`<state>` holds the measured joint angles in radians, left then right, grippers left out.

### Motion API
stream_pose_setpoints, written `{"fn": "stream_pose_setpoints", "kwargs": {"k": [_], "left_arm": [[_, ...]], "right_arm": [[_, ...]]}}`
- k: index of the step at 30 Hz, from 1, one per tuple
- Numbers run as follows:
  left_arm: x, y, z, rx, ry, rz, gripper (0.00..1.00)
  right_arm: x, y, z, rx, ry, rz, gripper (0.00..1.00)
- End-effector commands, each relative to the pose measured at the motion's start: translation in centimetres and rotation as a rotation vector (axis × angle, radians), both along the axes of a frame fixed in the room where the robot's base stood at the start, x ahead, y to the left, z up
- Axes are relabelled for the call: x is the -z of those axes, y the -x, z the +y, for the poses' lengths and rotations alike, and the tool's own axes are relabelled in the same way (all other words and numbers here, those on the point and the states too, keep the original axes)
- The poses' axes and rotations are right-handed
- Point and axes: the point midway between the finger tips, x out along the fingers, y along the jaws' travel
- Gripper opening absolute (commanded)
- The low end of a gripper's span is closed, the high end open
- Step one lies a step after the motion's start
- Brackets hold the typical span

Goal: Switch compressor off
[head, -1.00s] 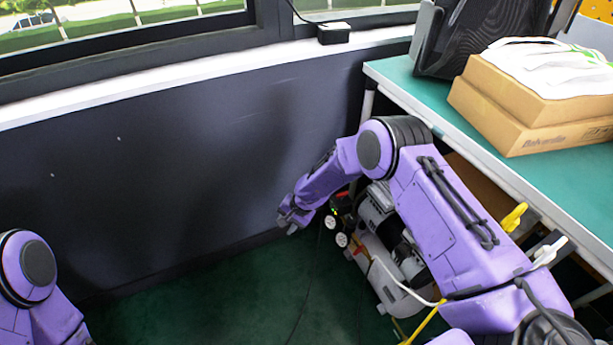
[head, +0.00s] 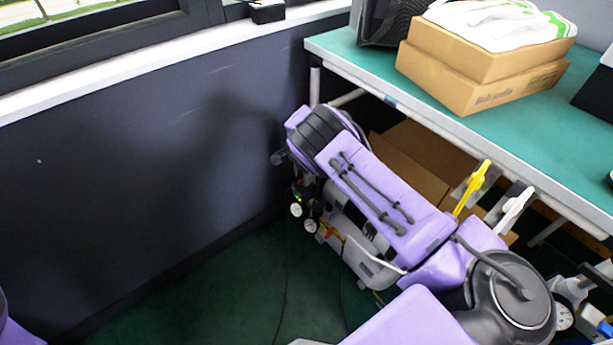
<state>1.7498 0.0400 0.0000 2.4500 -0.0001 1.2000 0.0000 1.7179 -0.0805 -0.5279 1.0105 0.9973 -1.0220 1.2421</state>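The compressor (head: 365,262) stands on the floor below the desk's left end, near the dark wall. It has a pale grey body and two small white-faced gauges (head: 297,210) at its left end, with a small green light above them. My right arm lies across its top and hides much of it. My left gripper is out of view.
The green desk (head: 375,72) overhangs the compressor at the right, with cardboard boxes (head: 480,72) on it. Yellow (head: 474,187) and white (head: 512,210) handles stick up by its front edge. The dark wall is close on the left. The green floor in front is clear.

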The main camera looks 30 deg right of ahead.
Motion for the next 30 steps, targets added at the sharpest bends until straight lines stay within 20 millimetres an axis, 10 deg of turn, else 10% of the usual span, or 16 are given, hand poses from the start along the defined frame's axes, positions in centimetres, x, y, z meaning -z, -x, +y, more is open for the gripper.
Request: {"fn": "stream_pose_setpoints", "kwargs": {"k": [8,12,30], "left_arm": [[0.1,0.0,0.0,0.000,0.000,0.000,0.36],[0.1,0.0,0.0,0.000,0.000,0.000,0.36],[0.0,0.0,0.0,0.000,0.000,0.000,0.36]], "right_arm": [[0.4,0.1,-0.1,0.002,0.000,0.000,0.36],[0.4,0.1,-0.1,0.002,0.000,-0.001,0.00],[0.3,-0.1,0.1,-0.131,-0.002,-0.003,0.00]]}}
